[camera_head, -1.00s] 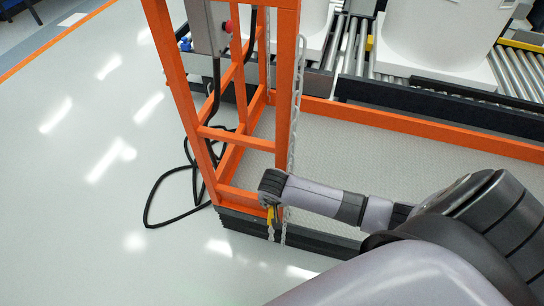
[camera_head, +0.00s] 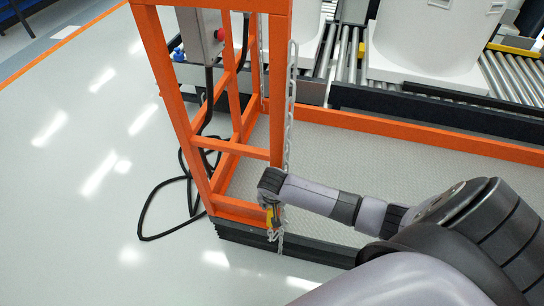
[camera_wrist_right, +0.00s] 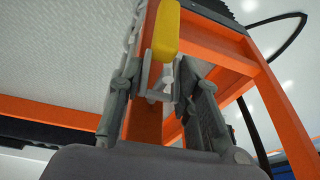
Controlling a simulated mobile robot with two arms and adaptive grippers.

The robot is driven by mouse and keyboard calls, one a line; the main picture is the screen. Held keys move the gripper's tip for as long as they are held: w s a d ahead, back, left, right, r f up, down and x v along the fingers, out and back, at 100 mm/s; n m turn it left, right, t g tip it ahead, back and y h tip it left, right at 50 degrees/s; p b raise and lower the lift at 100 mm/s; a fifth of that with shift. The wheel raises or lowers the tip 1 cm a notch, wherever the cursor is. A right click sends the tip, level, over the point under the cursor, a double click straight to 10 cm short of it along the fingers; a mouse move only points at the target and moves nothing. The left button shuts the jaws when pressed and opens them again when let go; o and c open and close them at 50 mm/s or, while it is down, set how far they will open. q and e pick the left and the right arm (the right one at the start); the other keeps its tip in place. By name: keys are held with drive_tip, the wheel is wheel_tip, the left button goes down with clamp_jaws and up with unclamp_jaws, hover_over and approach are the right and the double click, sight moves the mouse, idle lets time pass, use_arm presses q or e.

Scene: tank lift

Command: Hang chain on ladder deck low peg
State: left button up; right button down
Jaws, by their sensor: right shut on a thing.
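A pale metal chain (camera_head: 290,110) hangs down along the right side of the orange front post of the ladder frame (camera_head: 277,90). Its lower end dangles below my right gripper (camera_head: 271,212), in front of the deck's edge. The right gripper is low at the foot of that post, its fingers pointing down, shut on the chain's end with a yellow piece (camera_head: 270,216) at the jaws. In the right wrist view the yellow piece (camera_wrist_right: 166,30) shows above a pale link between the fingers (camera_wrist_right: 163,98). I cannot make out the low peg. My left gripper is out of view.
The patterned grey deck (camera_head: 350,165) with its orange rail lies right of the ladder. A black cable (camera_head: 160,190) loops on the floor to the left. A roller conveyor (camera_head: 510,75) carrying white tanks stands behind.

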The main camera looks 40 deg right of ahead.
idle(0.4)
drive_tip(key=c, duration=1.1)
unclamp_jaws()
